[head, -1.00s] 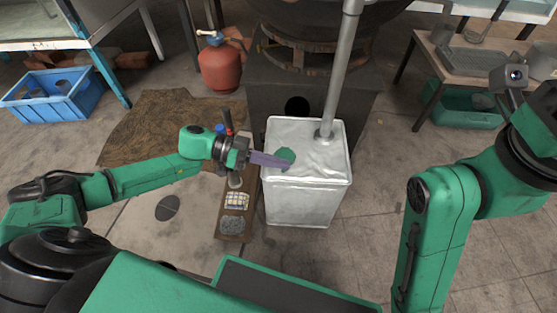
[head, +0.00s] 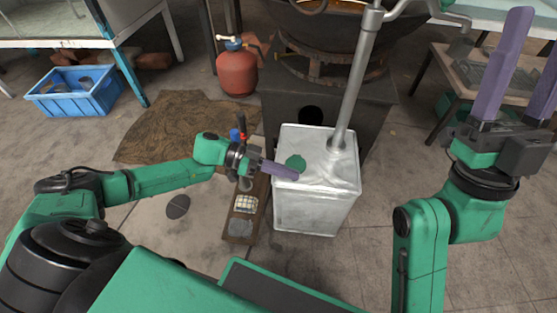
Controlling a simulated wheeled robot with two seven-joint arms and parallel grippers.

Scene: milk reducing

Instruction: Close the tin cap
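The tin (head: 312,205) is a silvery square can standing upright on the floor, with a metal pipe (head: 355,85) rising from its top. A round green cap (head: 296,163) is on the left part of the tin's top. Whether it lies flat or is raised is too small to tell. My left gripper (head: 292,173) points right, with its purple fingers over the tin's left edge, just beside the cap. Its fingers overlap in this view, so their gap is hidden. My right gripper (head: 528,65) is raised at the right, fingers up, spread apart and empty.
A dark stove (head: 285,108) with a large pan stands behind the tin. A narrow wooden board (head: 240,229) with small items lies left of the tin. A red gas cylinder (head: 237,74), a blue crate (head: 75,95) and a low table (head: 445,70) stand farther back.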

